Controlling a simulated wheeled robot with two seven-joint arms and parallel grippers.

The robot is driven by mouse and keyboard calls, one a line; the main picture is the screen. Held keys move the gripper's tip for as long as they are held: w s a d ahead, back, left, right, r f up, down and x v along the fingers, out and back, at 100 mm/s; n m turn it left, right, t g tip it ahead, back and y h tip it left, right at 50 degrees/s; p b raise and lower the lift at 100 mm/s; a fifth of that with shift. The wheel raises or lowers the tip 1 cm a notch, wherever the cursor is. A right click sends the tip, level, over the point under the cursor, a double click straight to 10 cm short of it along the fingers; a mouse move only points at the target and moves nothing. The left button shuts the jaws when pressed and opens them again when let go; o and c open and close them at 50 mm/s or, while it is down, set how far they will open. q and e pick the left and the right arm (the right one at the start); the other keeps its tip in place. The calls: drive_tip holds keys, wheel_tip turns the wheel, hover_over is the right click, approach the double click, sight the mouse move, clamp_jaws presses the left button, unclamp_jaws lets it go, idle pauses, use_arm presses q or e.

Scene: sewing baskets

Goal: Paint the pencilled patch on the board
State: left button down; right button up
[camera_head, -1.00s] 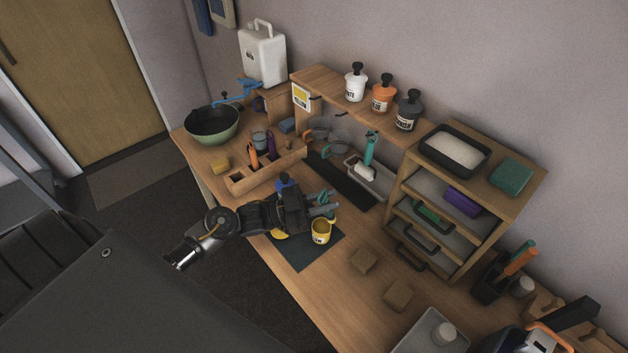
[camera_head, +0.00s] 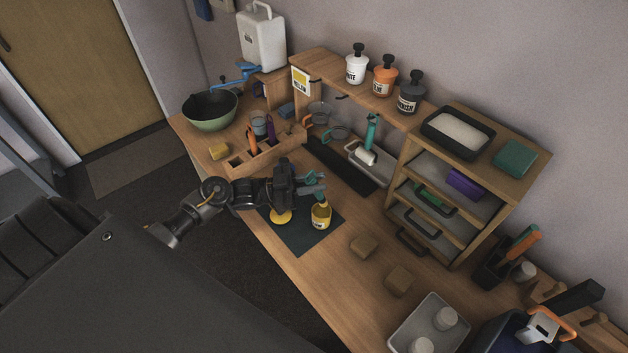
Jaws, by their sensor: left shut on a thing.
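My left gripper (camera_head: 314,187) is over the dark mat (camera_head: 303,242), just above and behind a yellow paint jar (camera_head: 320,218). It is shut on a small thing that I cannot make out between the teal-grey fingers. The jar stands upright on the mat; its mouth is partly covered by the gripper. A round yellow disc (camera_head: 281,217) lies on the mat left of the jar, partly under my wrist. A yellow-marked card (camera_head: 301,81) hangs on the shelf end. I cannot make out a board with a pencilled patch. My right gripper is not in view.
A wooden holder (camera_head: 238,171) with tools stands behind my arm. A tray (camera_head: 381,178) holds a teal-handled roller (camera_head: 371,133).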

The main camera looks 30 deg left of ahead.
use_arm(q)
drive_tip(key=shift+f+b, duration=1.95)
drive_tip(key=shift+f, duration=0.7)
drive_tip(key=shift+r+p, duration=3.05)
drive_tip(key=shift+r, duration=0.45)
drive_tip(key=shift+r, duration=0.1)
